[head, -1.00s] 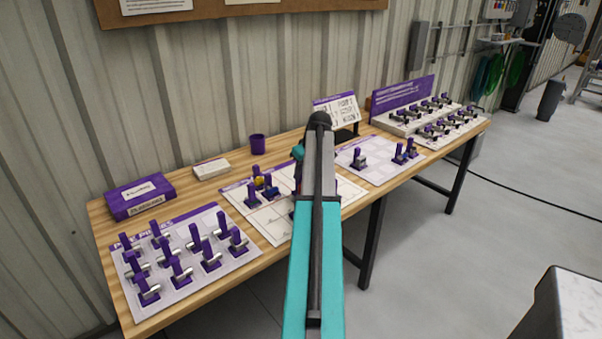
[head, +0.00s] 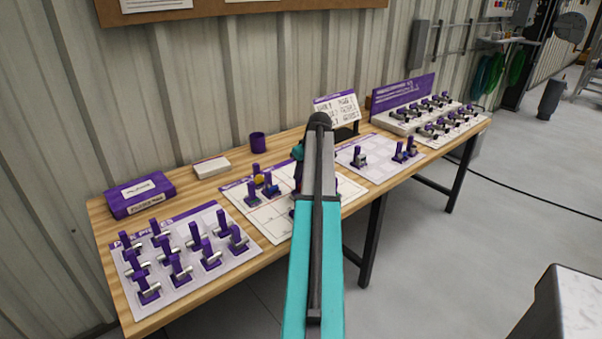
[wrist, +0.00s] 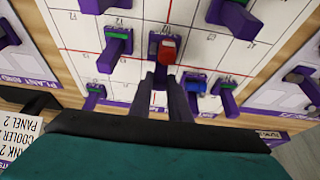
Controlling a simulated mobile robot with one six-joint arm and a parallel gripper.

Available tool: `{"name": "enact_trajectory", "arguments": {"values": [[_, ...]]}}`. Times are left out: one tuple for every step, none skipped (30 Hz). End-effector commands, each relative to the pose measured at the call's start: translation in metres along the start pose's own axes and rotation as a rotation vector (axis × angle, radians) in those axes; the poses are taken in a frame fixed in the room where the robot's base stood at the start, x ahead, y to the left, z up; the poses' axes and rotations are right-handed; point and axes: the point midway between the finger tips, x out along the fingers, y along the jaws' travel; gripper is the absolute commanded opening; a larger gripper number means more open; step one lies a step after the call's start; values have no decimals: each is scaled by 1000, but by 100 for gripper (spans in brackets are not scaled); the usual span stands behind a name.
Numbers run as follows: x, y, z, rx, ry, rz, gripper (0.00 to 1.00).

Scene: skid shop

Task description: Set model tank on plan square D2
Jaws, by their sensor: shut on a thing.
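In the wrist view, the two dark fingers of my gripper (wrist: 166,78) point at a small purple piece with a red part (wrist: 168,48) and are shut on it. I take this piece for the model tank; its label cannot be read. It is over the white plan sheet (wrist: 75,35) with red and grey lines. I cannot tell whether its base touches the sheet. Square names are too small to read, so D2 cannot be made out. In the head view, my arm hides the gripper, the held piece and part of the plan (head: 262,222).
Purple pieces stand close by in the wrist view: one with green (wrist: 117,38) on the left, one with blue (wrist: 196,84) on the right. The head view shows a sheet of several pieces (head: 215,262) at left, another sheet (head: 375,172) at right, and a purple cup (head: 258,142) behind.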

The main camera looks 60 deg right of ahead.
Motion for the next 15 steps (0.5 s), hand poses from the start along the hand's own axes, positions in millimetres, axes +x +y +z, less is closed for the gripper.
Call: {"name": "enact_trajectory", "arguments": {"values": [[0, 0, 0, 0, 1, 0, 0], [1, 0, 0, 0, 1, 0, 0], [1, 0, 0, 0, 1, 0, 0], [1, 0, 0, 0, 1, 0, 0], [2, 0, 1, 0, 1, 0, 0], [2, 0, 1, 0, 1, 0, 0], [2, 0, 1, 0, 1, 0, 0], [2, 0, 1, 0, 1, 0, 0], [3, 0, 1, 0, 1, 0, 0], [3, 0, 1, 0, 1, 0, 0], [3, 0, 1, 0, 1, 0, 0], [4, 0, 2, 0, 1, 0, 0], [4, 0, 2, 0, 1, 0, 0], [4, 0, 2, 0, 1, 0, 0], [5, 0, 2, 0, 1, 0, 0]]}}
